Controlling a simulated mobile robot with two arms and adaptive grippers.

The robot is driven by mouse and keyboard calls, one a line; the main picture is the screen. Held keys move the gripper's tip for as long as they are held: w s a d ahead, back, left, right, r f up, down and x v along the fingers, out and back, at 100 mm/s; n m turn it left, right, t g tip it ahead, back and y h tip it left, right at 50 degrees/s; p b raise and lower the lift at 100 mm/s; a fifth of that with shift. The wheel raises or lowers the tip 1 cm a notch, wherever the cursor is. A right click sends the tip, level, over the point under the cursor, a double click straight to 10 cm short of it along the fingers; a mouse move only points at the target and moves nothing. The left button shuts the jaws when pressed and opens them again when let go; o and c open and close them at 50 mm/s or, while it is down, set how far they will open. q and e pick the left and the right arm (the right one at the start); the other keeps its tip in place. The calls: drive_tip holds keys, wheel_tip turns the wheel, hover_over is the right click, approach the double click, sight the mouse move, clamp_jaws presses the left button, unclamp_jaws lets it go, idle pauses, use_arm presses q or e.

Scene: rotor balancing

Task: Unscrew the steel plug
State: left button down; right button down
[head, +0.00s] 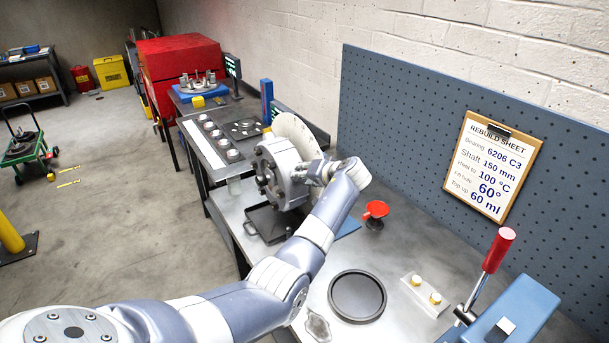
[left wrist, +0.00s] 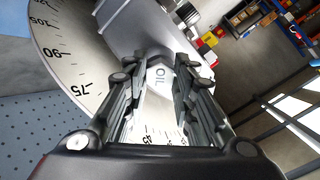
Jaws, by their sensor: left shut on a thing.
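A grey metal housing (head: 272,170) stands on the bench with a large pale dial disc (head: 292,128) behind it. My left gripper (head: 318,172) is at the right side of the housing, in front of the disc. My right gripper is in neither view.
A dark square tray (head: 252,229) lies below the housing. A red-handled blue press (head: 520,310) stands front right. A pegboard (head: 400,130) closes the back.

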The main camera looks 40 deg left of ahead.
use_arm(q)
drive_tip(key=n+b, duration=1.8)
drive_tip(key=b, duration=0.3)
drive_tip(key=shift+d+b, duration=0.1)
drive_tip(key=shift+b, duration=0.2)
drive_tip(key=n+b, duration=0.4)
drive_tip(key=n, duration=0.7)
drive_tip(key=shift+r+n, duration=0.15)
drive_tip(key=shift+n, duration=0.15)
